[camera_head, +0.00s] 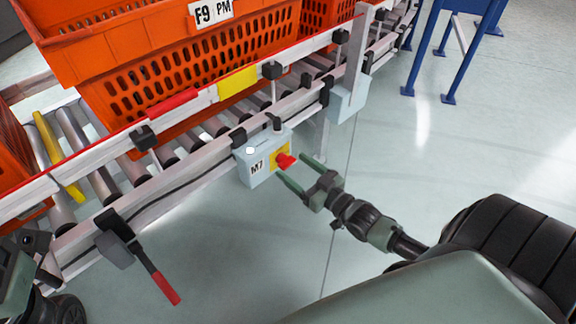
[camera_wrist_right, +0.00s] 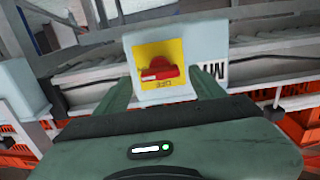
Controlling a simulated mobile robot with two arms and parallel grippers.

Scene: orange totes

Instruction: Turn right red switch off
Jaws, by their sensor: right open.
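The red switch (camera_head: 285,160) is a knob on a yellow plate on the end of a pale box marked M7 (camera_head: 257,169), fixed to the conveyor's side rail. In the right wrist view the red switch (camera_wrist_right: 160,70) lies ahead between the fingers, with upside-down lettering on the yellow plate beside it. My right gripper (camera_head: 300,167) is open, its two green fingers pointing at the switch. One fingertip is close to the knob in the head view; I cannot tell if they touch. My left gripper's fingers do not show.
Orange totes (camera_head: 190,55) stand on the roller conveyor (camera_head: 75,135). A red-handled lever (camera_head: 165,288) hangs from the rail at lower left. Another pale box (camera_head: 348,98) is fixed further along. A blue frame (camera_head: 430,45) stands at the back right.

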